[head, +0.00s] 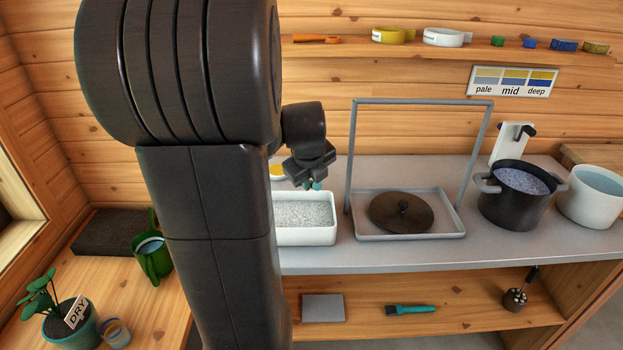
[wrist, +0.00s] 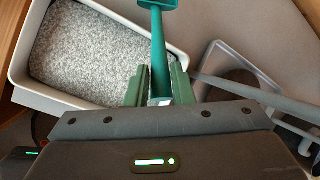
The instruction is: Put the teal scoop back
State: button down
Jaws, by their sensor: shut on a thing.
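The teal scoop (wrist: 159,48) is in my gripper (wrist: 158,88). In the wrist view its handle runs up from between the green fingers and its wider end is at the top edge. In the head view only a small teal bit (head: 317,186) shows below my gripper (head: 312,180). My gripper is shut on the scoop, above the right part of a white bin (head: 306,237) of grey granules. The bin also shows in the wrist view (wrist: 58,99), to the left of the scoop. Much of the scoop and the bin's left end are hidden in the head view.
A grey tray with a tall frame (head: 455,232) stands right of the bin, with a dark lid (head: 401,212) on it. A dark pot (head: 516,197) and a white pot (head: 592,195) stand further right. A shelf (head: 575,58) with small items runs above. My arm blocks the left middle.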

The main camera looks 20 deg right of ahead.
jog(key=shift+f+b, duration=0.35)
jog(key=shift+f, duration=0.1)
jog(key=c, duration=1.3)
grip_release()
jog(key=shift+o, duration=0.2)
jog(key=shift+r+p, duration=0.5)
jog(key=p+v, duration=0.1)
jog(key=v, duration=1.1)
jog(key=shift+r, duration=0.2)
jog(key=shift+f, duration=0.1)
